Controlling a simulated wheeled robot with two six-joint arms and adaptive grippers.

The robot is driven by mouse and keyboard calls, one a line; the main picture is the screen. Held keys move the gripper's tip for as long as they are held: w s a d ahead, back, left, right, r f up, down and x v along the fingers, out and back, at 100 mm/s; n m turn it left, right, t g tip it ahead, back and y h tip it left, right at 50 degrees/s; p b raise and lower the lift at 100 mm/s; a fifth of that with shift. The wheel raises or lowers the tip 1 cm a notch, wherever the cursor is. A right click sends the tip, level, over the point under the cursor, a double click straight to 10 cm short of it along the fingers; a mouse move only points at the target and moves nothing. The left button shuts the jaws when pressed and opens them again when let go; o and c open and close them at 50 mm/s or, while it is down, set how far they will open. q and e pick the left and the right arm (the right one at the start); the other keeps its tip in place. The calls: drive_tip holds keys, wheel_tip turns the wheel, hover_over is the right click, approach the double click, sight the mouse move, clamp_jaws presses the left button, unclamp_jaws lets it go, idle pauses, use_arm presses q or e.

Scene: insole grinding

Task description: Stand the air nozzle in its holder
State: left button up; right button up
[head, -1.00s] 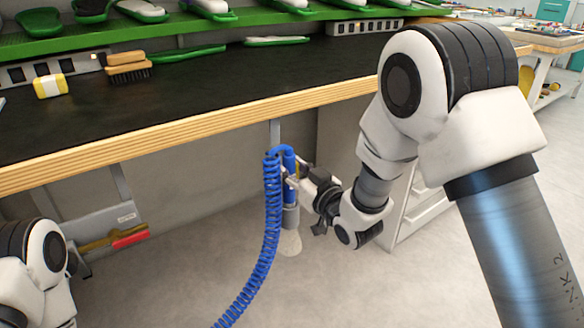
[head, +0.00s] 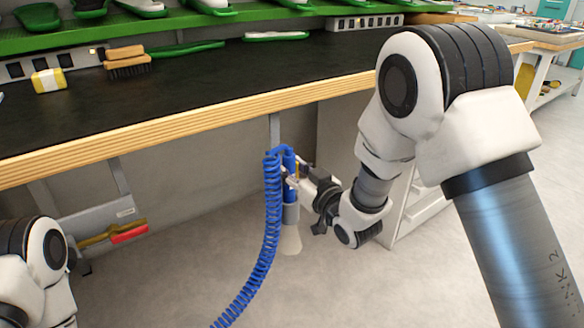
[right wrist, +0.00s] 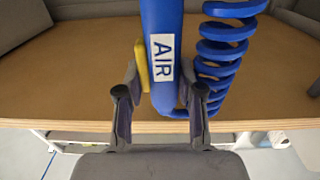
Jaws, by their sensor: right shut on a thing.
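The air nozzle (head: 289,161) is a blue tube with a coiled blue hose (head: 270,215), below the bench front. My right gripper (head: 289,180) is shut on it from the right. In the right wrist view the nozzle (right wrist: 162,50) stands between the two fingers, with a white AIR label facing me and a yellow part on its left. A grey sleeve (head: 291,214), apparently the holder, is directly below the blue tube and in line with it. How deep the nozzle sits in it cannot be told. My left arm shows at lower left, with its gripper out of view.
The wooden bench edge (head: 200,122) runs just above the nozzle. A drawer cabinet (head: 415,205) stands to the right. A grey rack with a red-and-yellow tool (head: 128,233) hangs at left. The hose hangs down to the lower left over open floor.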

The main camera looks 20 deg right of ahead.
drive_tip(key=shift+f+b, duration=0.65)
drive_tip(key=shift+f, duration=0.4)
drive_tip(key=o, duration=1.4)
drive_tip(key=b+v, duration=0.1)
drive_tip(key=v, duration=0.8)
